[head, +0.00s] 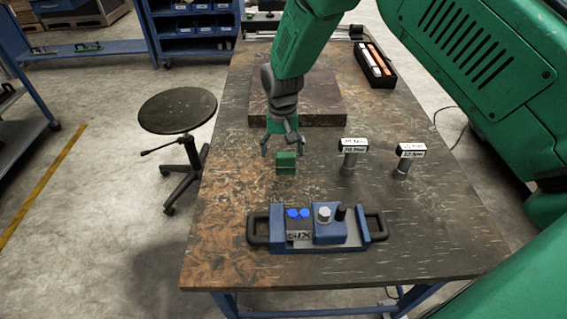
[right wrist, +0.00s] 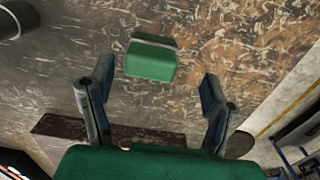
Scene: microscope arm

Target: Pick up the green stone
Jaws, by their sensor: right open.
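The green stone (head: 286,163) is a small green block on the worn table, near its middle. In the right wrist view the green stone (right wrist: 150,60) shows as a green box with a pale band across its upper part. My right gripper (head: 281,152) is over the table just behind the stone, fingers pointing down. In the right wrist view the right gripper (right wrist: 155,95) is open and empty, its fingers apart, with the stone beyond the fingertips and nearer the left one. Whether a finger touches the stone cannot be told. My left gripper is not seen.
A blue device with black handles (head: 318,228) lies in front of the stone. Two upright posts with labelled heads (head: 353,158) (head: 407,160) stand to the right. A dark slab (head: 330,108) and a black tray (head: 376,66) lie behind. A stool (head: 178,110) stands left of the table.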

